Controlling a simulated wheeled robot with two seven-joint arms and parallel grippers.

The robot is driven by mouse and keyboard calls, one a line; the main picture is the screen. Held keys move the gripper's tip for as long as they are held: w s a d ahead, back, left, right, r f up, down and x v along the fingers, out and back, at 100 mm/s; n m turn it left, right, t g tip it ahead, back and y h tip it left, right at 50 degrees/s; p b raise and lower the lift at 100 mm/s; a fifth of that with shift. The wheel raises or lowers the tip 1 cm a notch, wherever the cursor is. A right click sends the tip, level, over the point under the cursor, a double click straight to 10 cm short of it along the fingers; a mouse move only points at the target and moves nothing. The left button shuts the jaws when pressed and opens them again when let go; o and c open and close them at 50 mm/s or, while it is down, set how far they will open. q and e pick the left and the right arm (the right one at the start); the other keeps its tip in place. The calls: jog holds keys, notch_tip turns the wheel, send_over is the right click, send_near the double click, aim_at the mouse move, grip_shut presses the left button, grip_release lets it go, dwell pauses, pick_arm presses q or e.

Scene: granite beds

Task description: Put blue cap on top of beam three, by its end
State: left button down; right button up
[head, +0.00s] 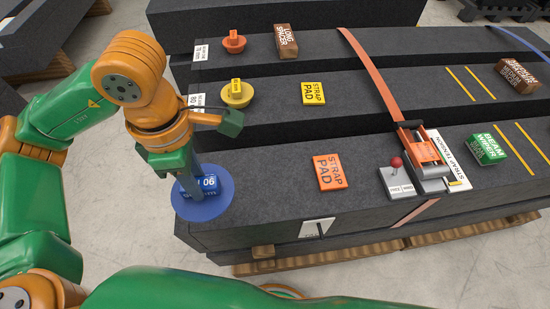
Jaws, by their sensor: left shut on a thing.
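The blue cap (218,205), a round disc with a raised block marked 90, is at the left end of the nearest dark granite beam (265,190). Its disc overhangs that beam's left edge in the picture. My left gripper (203,184) points down and is shut on the cap's raised block. I cannot tell whether the disc touches the beam top or hovers just above it. The nearest beam's own number cannot be read. My right gripper is not in view.
An orange cap (234,42) and a yellow cap (238,94) sit at the left ends of the farther beams. An orange strap pad (330,172), a red-knobbed device (398,182), a strap tensioner (428,155) and a green block (485,149) stand along the nearest beam.

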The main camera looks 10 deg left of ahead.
pick_arm(q)
jog(key=w+d+f, duration=0.1)
jog(key=w+f, duration=0.2)
jog(key=f, duration=0.1)
jog(key=w+d+f+p, duration=0.1)
jog(key=w+d+f, duration=0.1)
jog(key=w+f, duration=0.1)
jog(key=w+d+f+p, duration=0.1)
jog(key=w+f, duration=0.3)
jog(key=f, duration=0.1)
jog(key=shift+d, duration=0.35)
jog(key=c, duration=0.6)
grip_release()
notch_tip(320, 180, up, 12)
jog(key=shift+r+b, duration=0.1)
jog(key=shift+b, duration=0.25)
